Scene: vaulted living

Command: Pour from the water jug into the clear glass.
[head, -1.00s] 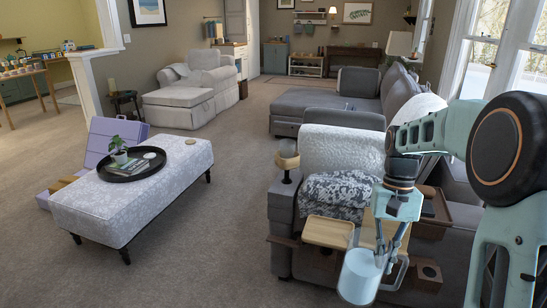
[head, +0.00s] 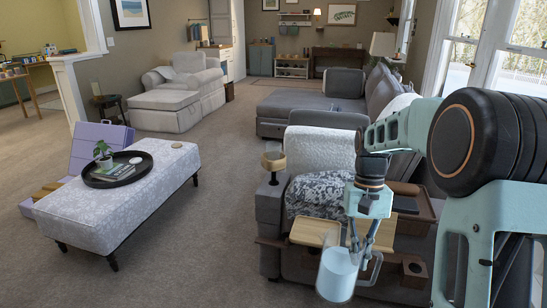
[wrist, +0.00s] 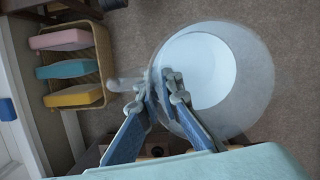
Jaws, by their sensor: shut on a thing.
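The water jug (head: 338,273) is clear, with pale bluish-white water inside. It hangs in front of the grey sofa's near end in the head view, leaning slightly. My gripper (head: 362,246) is shut on the jug at its handle side. In the wrist view, my fingertips (wrist: 166,88) close at the near side of the jug (wrist: 250,75), and I look down into its round mouth onto the water. The handle sticks out left of the fingers. I cannot make out the clear glass in either view.
The white ottoman (head: 135,203) bears a dark round tray (head: 95,182). Open carpet (head: 205,255) lies between ottoman and sofa. A basket (wrist: 97,95) holds coloured cushions.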

